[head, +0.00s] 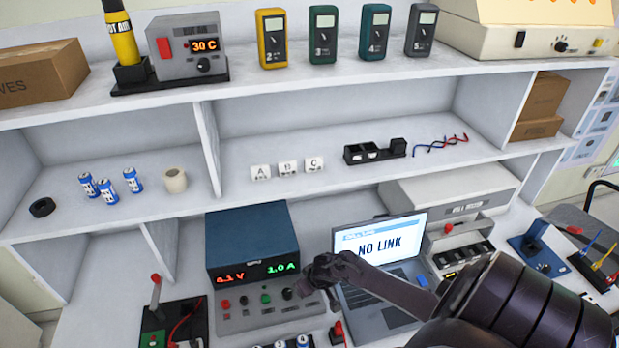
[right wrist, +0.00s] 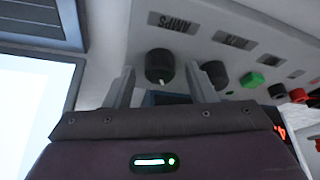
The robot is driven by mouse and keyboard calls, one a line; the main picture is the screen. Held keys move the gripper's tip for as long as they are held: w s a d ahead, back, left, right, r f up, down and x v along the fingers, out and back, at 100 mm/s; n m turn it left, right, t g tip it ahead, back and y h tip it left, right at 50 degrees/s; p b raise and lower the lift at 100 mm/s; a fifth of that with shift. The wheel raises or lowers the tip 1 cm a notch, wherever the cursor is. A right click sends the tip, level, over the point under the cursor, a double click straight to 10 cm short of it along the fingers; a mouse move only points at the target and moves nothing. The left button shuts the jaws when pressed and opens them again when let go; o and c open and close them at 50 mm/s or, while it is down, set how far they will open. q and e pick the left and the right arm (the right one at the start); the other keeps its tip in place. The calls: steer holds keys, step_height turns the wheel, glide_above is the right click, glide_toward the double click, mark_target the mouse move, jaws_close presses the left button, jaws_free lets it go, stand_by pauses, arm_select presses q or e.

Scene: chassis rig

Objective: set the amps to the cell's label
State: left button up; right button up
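The bench power supply (head: 252,240) has a blue-grey case and a lit display, with red volts digits that look like 4.1 V and green digits reading 1.0 A. In the right wrist view its panel appears upside down, with the black AMPS knob (right wrist: 158,64) under its label. My right gripper (right wrist: 160,75) is open, its two fingers apart with the knob in line between their tips. I cannot tell whether they touch it. In the head view my right gripper (head: 308,284) is at the panel's right end. Blue cells (head: 106,187) stand on the shelf, their labels too small to read. My left gripper is out of view.
A laptop (head: 385,265) showing "NO LINK" stands just right of the supply, behind my right arm. A second black knob (right wrist: 215,72) and a green button (right wrist: 252,79) are close by on the panel. A red-handled lever (head: 155,290) is at left.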

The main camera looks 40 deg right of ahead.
steer(key=v, duration=0.7)
steer(key=shift+r, duration=0.4)
steer(key=shift+s, duration=0.15)
